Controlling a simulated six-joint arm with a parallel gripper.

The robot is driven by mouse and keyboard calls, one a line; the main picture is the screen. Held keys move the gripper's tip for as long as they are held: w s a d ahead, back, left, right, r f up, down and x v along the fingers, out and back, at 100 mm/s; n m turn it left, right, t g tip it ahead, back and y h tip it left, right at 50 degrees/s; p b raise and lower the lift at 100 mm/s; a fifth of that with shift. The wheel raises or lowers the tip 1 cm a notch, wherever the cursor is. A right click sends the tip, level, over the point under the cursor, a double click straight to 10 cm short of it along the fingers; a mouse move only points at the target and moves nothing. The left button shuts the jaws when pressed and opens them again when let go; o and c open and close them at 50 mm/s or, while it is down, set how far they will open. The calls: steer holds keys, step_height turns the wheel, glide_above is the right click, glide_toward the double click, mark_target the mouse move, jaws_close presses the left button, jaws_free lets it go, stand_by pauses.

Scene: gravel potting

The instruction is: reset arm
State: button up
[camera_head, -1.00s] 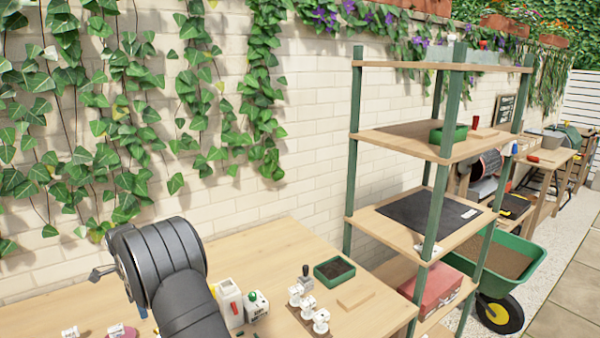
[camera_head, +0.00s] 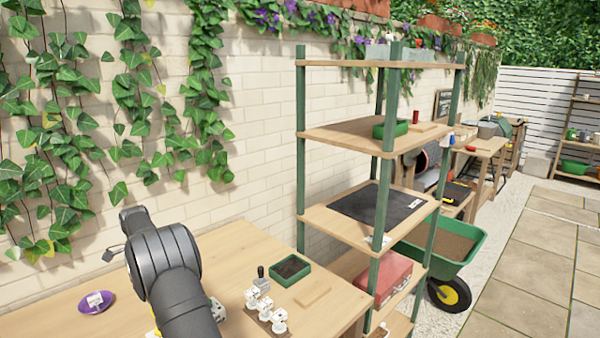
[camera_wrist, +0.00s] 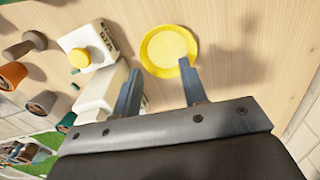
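My gripper (camera_wrist: 158,90) shows in the wrist view with its two blue-grey fingers apart and nothing between them. It is above the wooden table (camera_wrist: 225,20). A yellow saucer (camera_wrist: 168,50) lies on the table just beyond the fingertips. A white bottle with a yellow cap (camera_wrist: 88,45) and another white container (camera_wrist: 95,92) are to the left of the fingers. In the head view my dark arm stands over the table (camera_head: 235,255), and the gripper's fingers are not visible there.
A purple dish (camera_head: 96,302) is left of my arm. A green soil tray (camera_head: 290,270), small white pots (camera_head: 265,309) and a wooden block (camera_head: 312,292) are on the right. A tall shelf (camera_head: 345,230) stands beyond the table's right end. Several pots (camera_wrist: 14,75) show left in the wrist view.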

steer(key=a+f, duration=0.2)
steer(key=a, duration=0.1)
steer(key=s+a+f, duration=0.1)
steer(key=a+f, duration=0.1)
steer(key=a, duration=0.2)
steer(key=a+f, duration=0.3)
steer(key=a, duration=0.1)
steer(key=shift+s+f, duration=0.1)
steer(key=shift+s, duration=0.25)
steer(key=shift+d+f, duration=0.15)
steer(key=shift+f, duration=0.7)
